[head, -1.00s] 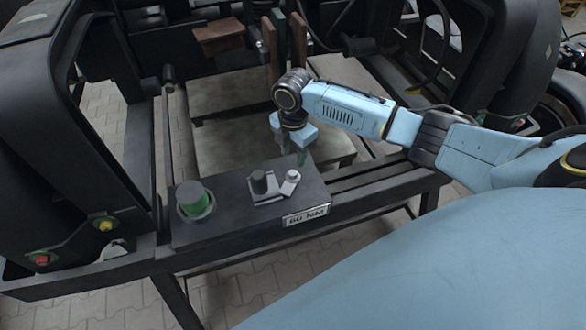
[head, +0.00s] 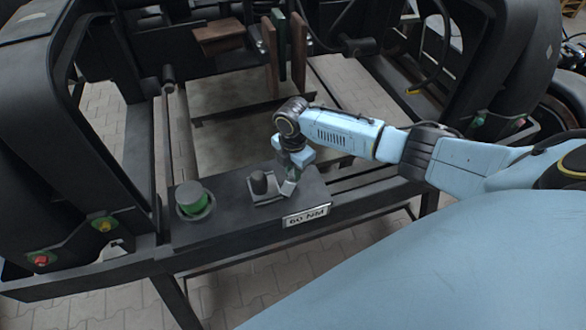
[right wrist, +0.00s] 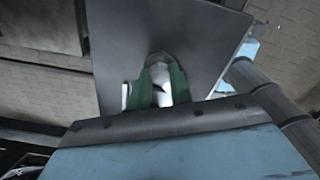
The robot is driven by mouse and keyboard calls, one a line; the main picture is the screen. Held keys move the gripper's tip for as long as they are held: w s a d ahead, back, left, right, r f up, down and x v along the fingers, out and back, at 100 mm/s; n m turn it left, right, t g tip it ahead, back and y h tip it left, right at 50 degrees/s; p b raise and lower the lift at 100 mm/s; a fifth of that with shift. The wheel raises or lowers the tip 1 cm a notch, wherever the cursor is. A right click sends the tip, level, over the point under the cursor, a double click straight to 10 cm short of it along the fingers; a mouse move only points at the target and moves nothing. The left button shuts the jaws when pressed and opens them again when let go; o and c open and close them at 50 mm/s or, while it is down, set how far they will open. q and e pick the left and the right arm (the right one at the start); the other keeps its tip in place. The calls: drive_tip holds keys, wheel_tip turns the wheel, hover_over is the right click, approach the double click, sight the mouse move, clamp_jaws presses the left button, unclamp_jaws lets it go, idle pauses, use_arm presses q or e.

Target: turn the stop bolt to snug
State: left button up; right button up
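The stop bolt, a small pale bolt, is mostly hidden behind my right gripper in the head view. In the right wrist view a pale bolt-like part (right wrist: 161,92) shows between the green fingers. My right gripper (head: 291,186) points down at the right end of the dark block (head: 240,222), its fingertips low by the block's top. In the right wrist view the green fingers (right wrist: 161,86) stand on both sides of the pale part; whether they press on it I cannot tell. A plate (head: 318,215) on the block's front reads 60 NM. My left gripper is not in view.
A dark upright peg (head: 259,184) on a grey bracket stands just left of my right gripper. Dark frame rails (head: 375,194) run to the right. Brown upright pieces (head: 298,50) stand behind.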

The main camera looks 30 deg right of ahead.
clamp_jaws()
drive_tip(key=m+p, duration=0.3)
drive_tip(key=shift+r, duration=0.2)
drive_tip(key=shift+f+m+p, duration=0.2)
drive_tip(key=shift+m+p, duration=0.5)
drive_tip(key=shift+m, duration=0.5)
drive_tip(key=o, duration=0.6)
unclamp_jaws()
wheel_tip(320, 180, up, 13)
drive_tip(key=shift+r, duration=0.2)
